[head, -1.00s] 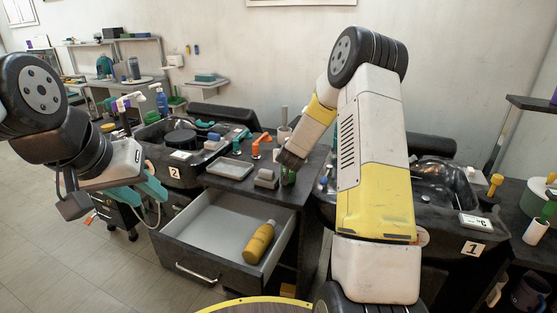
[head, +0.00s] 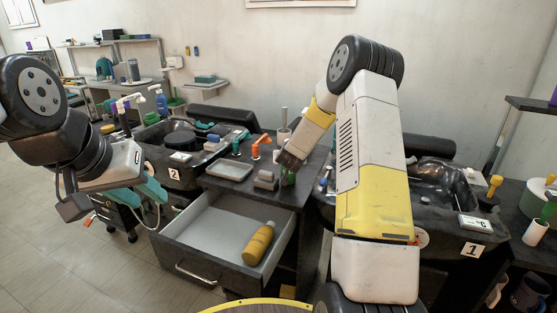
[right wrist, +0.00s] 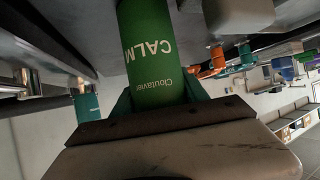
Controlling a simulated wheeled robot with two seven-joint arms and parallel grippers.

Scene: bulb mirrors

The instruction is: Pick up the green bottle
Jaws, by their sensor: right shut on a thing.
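The green bottle (right wrist: 155,60) fills the upper middle of the right wrist view, with white lettering on its side. The teal fingers of my right gripper (right wrist: 158,100) are shut on it, one at each side. In the head view the bottle (head: 288,179) shows only as a small green patch below the dark end of my right arm, at the counter above the open drawer. Whether it touches the counter I cannot tell. My left gripper (head: 153,190) is at the left, away from the bottle, with teal fingers; their gap is unclear.
The open drawer (head: 208,270) holds a yellow bottle (head: 258,244). Black basins stand on both sides, the right one marked 1 (head: 473,249).

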